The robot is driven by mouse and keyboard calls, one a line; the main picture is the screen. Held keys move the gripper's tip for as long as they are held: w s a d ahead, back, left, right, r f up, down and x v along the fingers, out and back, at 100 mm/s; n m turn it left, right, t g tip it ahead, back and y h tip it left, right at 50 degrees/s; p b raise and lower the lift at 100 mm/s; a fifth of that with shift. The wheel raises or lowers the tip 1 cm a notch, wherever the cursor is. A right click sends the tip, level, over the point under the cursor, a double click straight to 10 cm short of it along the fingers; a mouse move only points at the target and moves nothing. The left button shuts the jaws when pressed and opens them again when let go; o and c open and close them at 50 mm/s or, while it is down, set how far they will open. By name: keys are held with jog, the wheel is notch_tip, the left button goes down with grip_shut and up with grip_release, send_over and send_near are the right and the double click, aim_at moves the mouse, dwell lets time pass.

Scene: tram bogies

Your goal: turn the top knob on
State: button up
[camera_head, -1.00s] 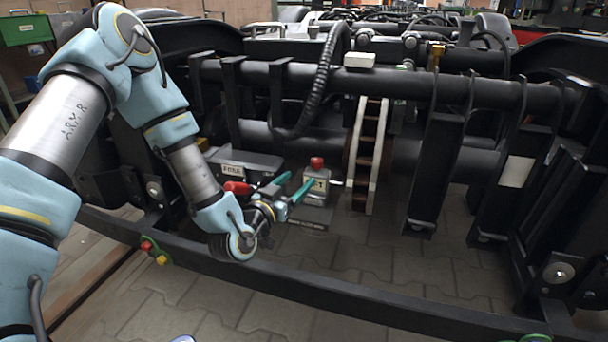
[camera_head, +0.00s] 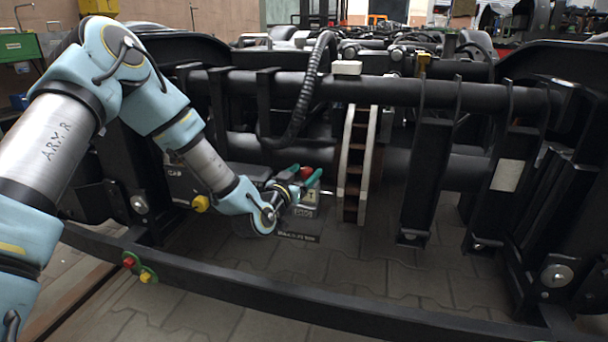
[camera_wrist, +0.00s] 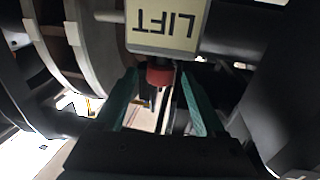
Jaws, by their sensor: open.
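A grey box (camera_head: 304,203) labelled LIFT in the wrist view (camera_wrist: 168,28) stands low under the bogie, with a red knob (camera_head: 306,172) on top. The knob also shows in the wrist view (camera_wrist: 160,75), where the box appears upside down. My gripper (camera_head: 302,177) is open, its green fingers at the knob's height. In the wrist view the knob lies between the two fingertips, with a gap visible on each side. I cannot tell whether either finger touches it.
A second grey box (camera_head: 180,181) with a label and a yellow knob (camera_head: 201,203) is left of my gripper. A pale wheel disc (camera_head: 357,165) stands close on the right. A black beam (camera_head: 330,303) crosses the front. Black pipes (camera_head: 400,92) run above.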

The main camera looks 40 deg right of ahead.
grip_shut()
dwell(0.4)
jog(key=shift+t, duration=0.3)
jog(key=shift+s+d+r+n+t+y+p, duration=0.1)
jog(key=shift+s+n+t+y+p, duration=0.1)
jog(key=shift+n+t+y+p, duration=0.45)
jog(key=shift+s+d+r+n+t+y+p, duration=0.15)
jog(key=shift+n+t+y+p, duration=0.2)
jog(key=shift+n+t, duration=0.55)
jog(key=n+t+y+p, duration=0.2)
jog(key=n+t+y, duration=0.1)
jog(key=t+y, duration=0.1)
jog(key=shift+s+d+p, duration=0.1)
jog(key=shift+p, duration=0.2)
jog(key=n+t+y+p, duration=0.1)
jog(key=n+t+y, duration=0.1)
jog(key=n+y, duration=0.1)
jog(key=shift+d+f, duration=0.1)
jog(key=shift+d, duration=0.05)
jog(key=shift+d+f+n+t+y+p, duration=0.1)
jog(key=shift+n+t+y+p, duration=0.35)
jog(key=shift+n+y, duration=1)
jog(key=shift+d+f+n+t+y+p, duration=0.1)
jog(key=shift+n+t+y+p, duration=0.4)
jog(key=shift+y, duration=1.65)
jog(key=shift+n, duration=0.3)
